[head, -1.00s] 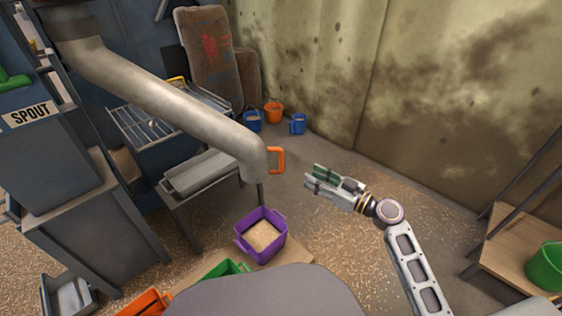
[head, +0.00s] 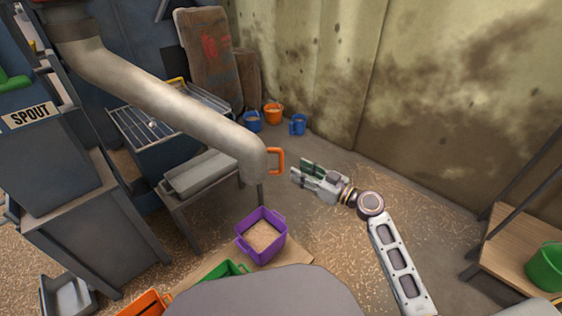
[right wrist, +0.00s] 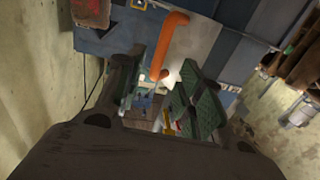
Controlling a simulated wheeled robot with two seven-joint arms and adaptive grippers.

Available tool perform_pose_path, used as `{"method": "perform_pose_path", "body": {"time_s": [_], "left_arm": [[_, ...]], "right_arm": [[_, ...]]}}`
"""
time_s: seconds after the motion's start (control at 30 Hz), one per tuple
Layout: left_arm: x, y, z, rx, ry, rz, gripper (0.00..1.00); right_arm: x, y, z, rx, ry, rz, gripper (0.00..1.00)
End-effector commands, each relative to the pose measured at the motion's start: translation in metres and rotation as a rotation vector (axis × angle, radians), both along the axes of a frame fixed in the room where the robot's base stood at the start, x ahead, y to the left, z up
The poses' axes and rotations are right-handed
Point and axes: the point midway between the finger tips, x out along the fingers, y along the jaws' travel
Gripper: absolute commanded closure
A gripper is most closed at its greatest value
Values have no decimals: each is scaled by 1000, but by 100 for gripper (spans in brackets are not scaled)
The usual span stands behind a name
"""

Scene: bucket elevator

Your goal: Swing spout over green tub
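The grey spout pipe (head: 165,103) slopes down from the upper left, and its outlet end points down above the purple tub (head: 261,236), which holds grain. An orange handle (head: 277,161) sticks out from the right of the outlet. The green tub (head: 224,270) stands to the left of the purple one, partly hidden by my own body. My right gripper (head: 304,172) is open and empty, just right of the handle and apart from it. In the right wrist view the orange handle (right wrist: 168,45) shows beyond and between the open fingers (right wrist: 165,95). My left gripper is not in view.
An orange tub (head: 145,303) stands at the lower left. A wooden stand (head: 515,250) with another green bucket (head: 546,267) is at the right. Small blue and orange buckets (head: 273,113) stand by the back wall. The floor around my right arm is clear.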

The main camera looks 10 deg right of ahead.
Motion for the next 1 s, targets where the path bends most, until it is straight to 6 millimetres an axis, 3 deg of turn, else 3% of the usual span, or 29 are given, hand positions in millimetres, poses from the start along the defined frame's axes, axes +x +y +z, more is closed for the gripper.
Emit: {"method": "perform_pose_path", "body": {"time_s": [0.7, 1.0], "left_arm": [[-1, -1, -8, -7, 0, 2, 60], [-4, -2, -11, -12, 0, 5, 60]], "right_arm": [[55, 46, 0, 1, -1, 0, 63], [67, 56, 0, -1, 0, 0, 63]]}}
